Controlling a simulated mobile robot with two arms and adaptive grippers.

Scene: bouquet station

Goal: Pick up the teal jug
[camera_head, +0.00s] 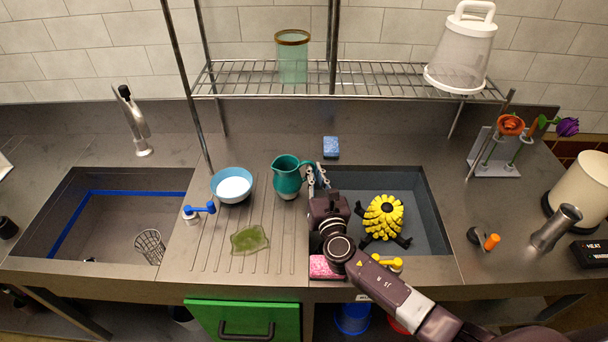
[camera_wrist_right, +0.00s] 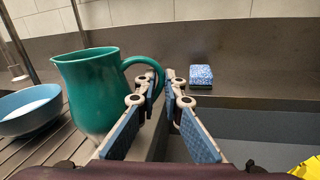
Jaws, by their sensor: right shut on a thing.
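The teal jug (camera_head: 287,178) is upright over the right edge of the ribbed drainboard, left of the right-hand sink. Its handle points right. My right gripper (camera_head: 318,176) reaches to this handle from the front and is shut on it. In the right wrist view, the jug (camera_wrist_right: 92,92) is at the left and its handle runs to the fingertips of my gripper (camera_wrist_right: 161,82). The jug's base is partly hidden there, and I cannot tell whether it touches the drainboard. My left gripper is not in view.
A blue bowl (camera_head: 232,185) stands close left of the jug. A green cloth (camera_head: 250,239) lies in front. A blue sponge (camera_head: 331,147) lies behind the right-hand sink (camera_head: 438,232), which holds a yellow flower-like thing (camera_head: 384,217). A wire shelf (camera_head: 350,82) hangs above.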

